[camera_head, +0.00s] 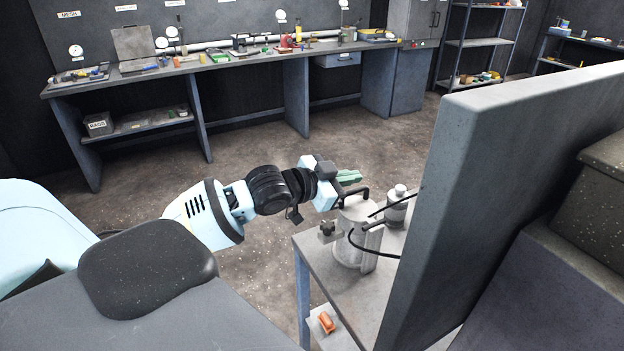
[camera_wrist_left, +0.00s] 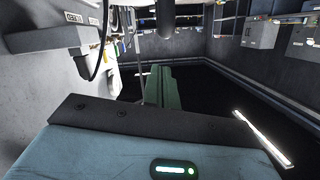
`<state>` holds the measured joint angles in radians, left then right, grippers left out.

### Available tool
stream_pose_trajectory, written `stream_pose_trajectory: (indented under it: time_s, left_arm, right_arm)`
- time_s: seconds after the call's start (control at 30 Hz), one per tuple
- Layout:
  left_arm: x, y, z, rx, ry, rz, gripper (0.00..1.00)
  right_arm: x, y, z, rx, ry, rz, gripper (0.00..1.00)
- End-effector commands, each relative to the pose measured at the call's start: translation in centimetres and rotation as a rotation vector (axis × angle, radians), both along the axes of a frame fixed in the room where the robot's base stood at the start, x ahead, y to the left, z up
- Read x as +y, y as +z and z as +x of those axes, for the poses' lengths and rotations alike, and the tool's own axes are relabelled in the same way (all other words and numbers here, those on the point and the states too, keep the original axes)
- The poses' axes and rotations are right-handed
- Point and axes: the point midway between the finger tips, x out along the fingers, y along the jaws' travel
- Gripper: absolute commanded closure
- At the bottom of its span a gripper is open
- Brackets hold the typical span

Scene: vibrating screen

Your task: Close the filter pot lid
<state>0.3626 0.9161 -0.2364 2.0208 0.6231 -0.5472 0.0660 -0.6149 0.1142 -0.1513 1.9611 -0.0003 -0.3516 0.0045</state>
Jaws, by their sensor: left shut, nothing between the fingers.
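The grey filter pot (camera_head: 348,250) stands on a small table in the head view. Its lid (camera_head: 358,212) lies across the top, with a black handle (camera_head: 364,192) rising from it; I cannot tell whether it is fully seated. A clamp with a dark knob (camera_head: 327,228) sits at the pot's left side. My left gripper (camera_head: 350,177) is just above and behind the lid, close to the handle; I cannot tell if they touch. Its green fingers are together and empty, as the left wrist view (camera_wrist_left: 162,88) also shows. My right gripper is out of view.
A metal cylinder (camera_head: 397,208) and a black hose (camera_head: 368,250) are beside the pot. A tall grey panel (camera_head: 490,190) stands close on the right. An orange object (camera_head: 326,323) lies on a lower shelf. Open floor separates the table from the back workbench (camera_head: 240,68).

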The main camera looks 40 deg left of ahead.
Motion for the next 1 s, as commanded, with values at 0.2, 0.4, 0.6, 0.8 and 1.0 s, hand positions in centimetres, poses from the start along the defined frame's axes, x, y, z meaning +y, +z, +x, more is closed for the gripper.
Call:
stream_pose_trajectory:
  time_s: [0.2, 0.4, 0.6, 0.8, 1.0]
  left_arm:
    - [0.9, 1.4, -2.7, -0.001, -0.001, 0.006, 1.00]
    - [1.7, 2.0, -4.8, -0.003, 0.000, 0.004, 1.00]
    - [2.4, 2.4, -6.5, -0.003, 0.002, 0.003, 1.00]
    - [2.9, 2.8, -8.0, -0.004, 0.002, -0.001, 1.00]
    - [3.2, 3.0, -8.9, -0.004, 0.002, 0.000, 1.00]
  right_arm:
    - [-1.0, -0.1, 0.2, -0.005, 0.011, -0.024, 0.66]
    - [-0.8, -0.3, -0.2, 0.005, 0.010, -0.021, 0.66]
    - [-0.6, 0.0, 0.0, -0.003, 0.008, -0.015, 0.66]
    - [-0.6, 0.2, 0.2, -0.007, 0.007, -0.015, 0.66]
    - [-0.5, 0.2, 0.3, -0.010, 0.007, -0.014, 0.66]
